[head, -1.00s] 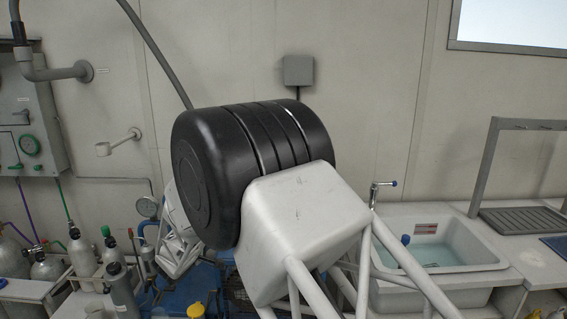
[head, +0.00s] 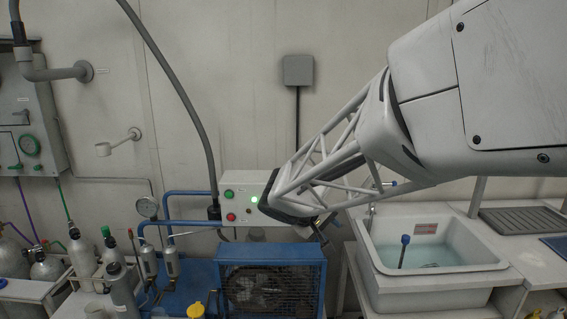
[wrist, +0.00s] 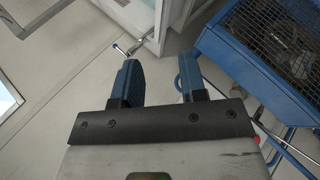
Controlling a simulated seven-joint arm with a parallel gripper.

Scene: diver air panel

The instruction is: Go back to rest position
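My gripper (wrist: 158,72) shows in the wrist view with its two blue fingers apart and nothing between them. In the head view my arm reaches in from the upper right, and the dark end of my gripper (head: 322,232) hangs in front of the wall, just above the right end of the blue compressor (head: 270,285). The fingers are small there. The control box (head: 236,200) with a lit green button is just left of my arm's end and partly hidden by it.
A sink (head: 435,250) with water and a blue-topped rod stands at right, below my arm. Several gas cylinders (head: 83,262) stand at left. A blue pipe frame and pressure gauge (head: 147,207) are left of the compressor.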

